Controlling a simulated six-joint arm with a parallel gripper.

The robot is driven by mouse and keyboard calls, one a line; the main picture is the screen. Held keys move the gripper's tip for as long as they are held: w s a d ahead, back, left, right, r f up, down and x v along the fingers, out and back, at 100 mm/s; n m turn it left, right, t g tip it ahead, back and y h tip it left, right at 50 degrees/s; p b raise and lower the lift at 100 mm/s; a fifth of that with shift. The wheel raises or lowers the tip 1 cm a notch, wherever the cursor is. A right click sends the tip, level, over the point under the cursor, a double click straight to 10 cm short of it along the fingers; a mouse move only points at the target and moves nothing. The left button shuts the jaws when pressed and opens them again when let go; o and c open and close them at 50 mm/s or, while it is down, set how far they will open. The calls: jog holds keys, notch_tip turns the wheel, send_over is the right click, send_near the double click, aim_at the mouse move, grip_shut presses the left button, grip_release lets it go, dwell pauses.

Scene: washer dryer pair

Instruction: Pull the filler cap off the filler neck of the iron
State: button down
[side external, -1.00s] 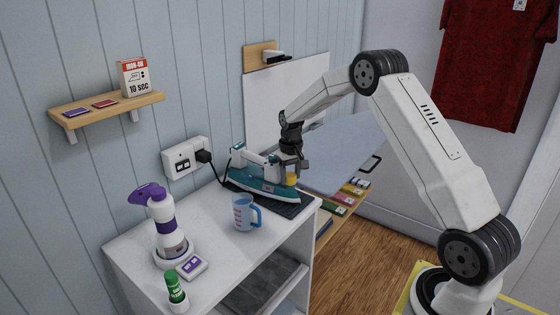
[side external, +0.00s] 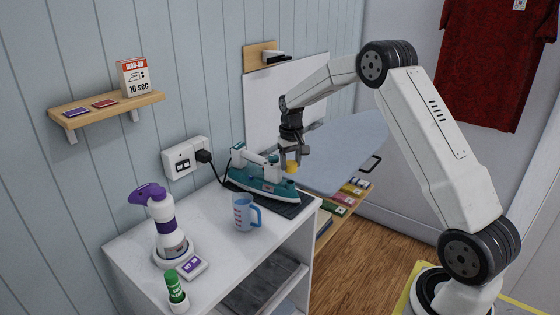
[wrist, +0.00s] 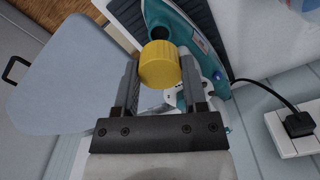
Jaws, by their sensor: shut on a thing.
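The teal and white iron (side external: 262,180) lies on a dark ribbed mat (side external: 290,209) on the white cabinet top. It also shows in the wrist view (wrist: 193,32). My gripper (side external: 293,155) is above the front part of the iron, shut on the yellow filler cap (side external: 292,167). In the wrist view the cap (wrist: 159,66) sits between the two fingers. A dark round filler neck (wrist: 159,34) shows on the iron beyond the cap. The cap looks raised above the iron, apart from the neck.
A blue measuring cup (side external: 244,213) stands in front of the iron. A purple and white spray bottle (side external: 165,225) and a green-capped tube (side external: 175,288) stand nearer. A black cord runs to the wall socket (side external: 186,158). An ironing board (side external: 335,155) is behind.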

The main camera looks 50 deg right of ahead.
jog(key=shift+r, duration=1.45)
jog(key=shift+d, duration=0.1)
